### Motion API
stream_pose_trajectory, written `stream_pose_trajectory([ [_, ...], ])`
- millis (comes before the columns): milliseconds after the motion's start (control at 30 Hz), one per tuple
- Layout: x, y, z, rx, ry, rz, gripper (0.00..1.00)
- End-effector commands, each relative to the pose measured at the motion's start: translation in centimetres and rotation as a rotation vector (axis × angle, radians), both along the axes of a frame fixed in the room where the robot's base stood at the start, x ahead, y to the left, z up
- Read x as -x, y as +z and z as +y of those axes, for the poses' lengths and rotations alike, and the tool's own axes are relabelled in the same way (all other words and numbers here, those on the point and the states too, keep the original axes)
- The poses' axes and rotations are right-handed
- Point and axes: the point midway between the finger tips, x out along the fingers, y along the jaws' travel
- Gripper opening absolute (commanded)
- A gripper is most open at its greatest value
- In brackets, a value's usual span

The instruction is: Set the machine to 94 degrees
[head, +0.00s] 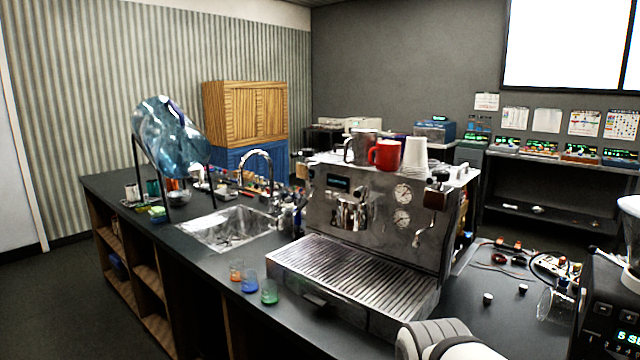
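The espresso machine (375,225) stands on the dark counter in the middle of the head view. Its small display (339,183) is at the upper left of its front panel, lit but too small to read. Two round gauges (402,204) sit to the right on the panel. A lever with a dark handle (433,202) is at the panel's right side. A slatted drip tray (350,275) juts out in front. A white and grey part of my arm shows at the bottom edge, in front of the machine. My gripper cannot be seen.
A steel pitcher, a red mug (384,154) and stacked white cups (414,155) stand on the machine. Small coloured beakers (269,291) stand left of the drip tray, near the sink (225,229). Cables and loose parts (510,258) lie to the right, beside a grinder (612,310).

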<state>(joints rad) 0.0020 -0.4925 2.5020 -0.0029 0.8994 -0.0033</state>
Motion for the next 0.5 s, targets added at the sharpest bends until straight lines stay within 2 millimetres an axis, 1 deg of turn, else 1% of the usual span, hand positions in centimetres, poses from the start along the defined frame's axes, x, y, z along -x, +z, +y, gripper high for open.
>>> stream_pose_trajectory([
  [33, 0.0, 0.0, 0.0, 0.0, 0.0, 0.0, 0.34],
  [67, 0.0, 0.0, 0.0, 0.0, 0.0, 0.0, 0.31],
  [433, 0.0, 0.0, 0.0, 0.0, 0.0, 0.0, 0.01],
  [500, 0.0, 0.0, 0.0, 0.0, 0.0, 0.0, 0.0],
])
